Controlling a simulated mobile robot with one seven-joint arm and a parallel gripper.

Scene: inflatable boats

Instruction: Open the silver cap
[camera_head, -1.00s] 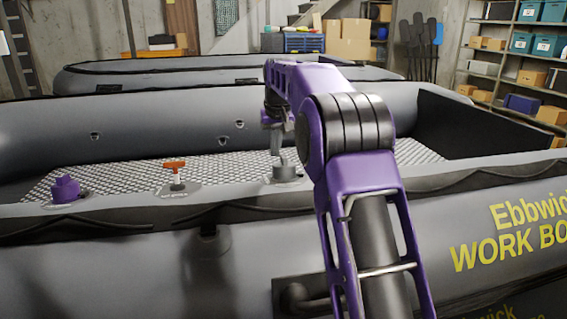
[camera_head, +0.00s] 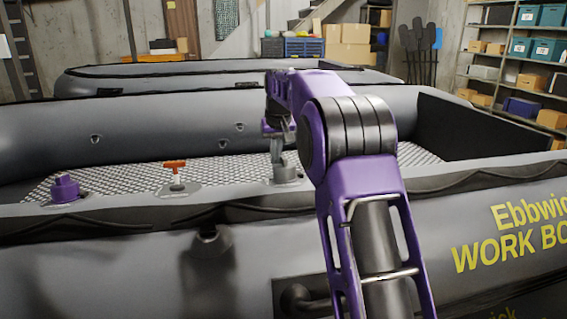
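The silver cap (camera_head: 287,173) sits on a round grey base on the near tube of the grey boat, just left of my arm. My gripper (camera_head: 277,157) points down at the cap, its fingertips at or right beside the cap's top. The fingers are small and seen edge-on, so I cannot tell whether they are open or shut, or whether they touch the cap. Part of the cap's right side is close behind my purple arm.
On the same tube to the left are an orange T-handle (camera_head: 175,167) on a grey base and a purple cap (camera_head: 65,187). The boat's tube (camera_head: 120,225) runs across in front of me. A second boat (camera_head: 190,75) and shelves (camera_head: 495,60) stand behind.

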